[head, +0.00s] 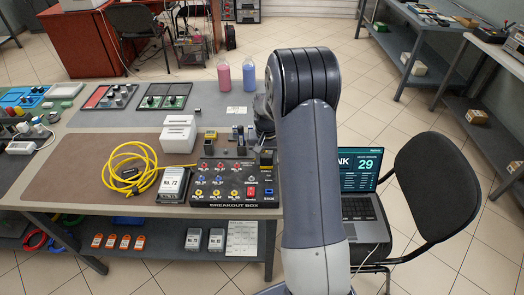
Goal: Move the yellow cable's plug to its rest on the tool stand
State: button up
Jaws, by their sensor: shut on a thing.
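The yellow cable (133,170) lies in a loose coil on the brown mat, left of the breakout box (222,182). One run of it goes right toward the back of the box, where I lose sight of it. My gripper (245,133) shows small and dark behind the box, beside my large grey arm, which partly hides that area. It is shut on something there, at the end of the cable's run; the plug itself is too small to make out. I cannot tell the tool stand apart from the small upright parts behind the box.
Pink (224,75) and blue (249,74) bottles stand at the back edge. A laptop (360,190) on a chair is at the right. The front left of the mat is clear.

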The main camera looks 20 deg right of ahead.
aim_at(267, 155)
jog(key=shift+r+p, duration=1.85)
jog(key=shift+r, duration=1.2)
jog(key=w+f, duration=0.2)
jog(key=w, duration=0.1)
jog(key=w+d+f+b, duration=0.1)
jog(key=w+f, duration=0.1)
jog(key=w, duration=0.1)
jog(key=w+d+f, duration=0.1)
jog(key=w, duration=0.2)
jog(key=shift+w+d+f+b, duration=0.1)
jog(key=shift+d+f+b, duration=0.05)
jog(key=shift+f+b, duration=0.9)
jog(key=shift+f, duration=0.4)
jog(key=shift+f, duration=0.1)
jog(key=shift+f+b, duration=0.25)
jog(key=shift+b, duration=0.1)
jog(key=shift+f+b, duration=0.45)
jog(key=shift+b, duration=0.05)
dwell(0.3)
jog(key=o, duration=1.4)
jog(key=shift+c, duration=0.2)
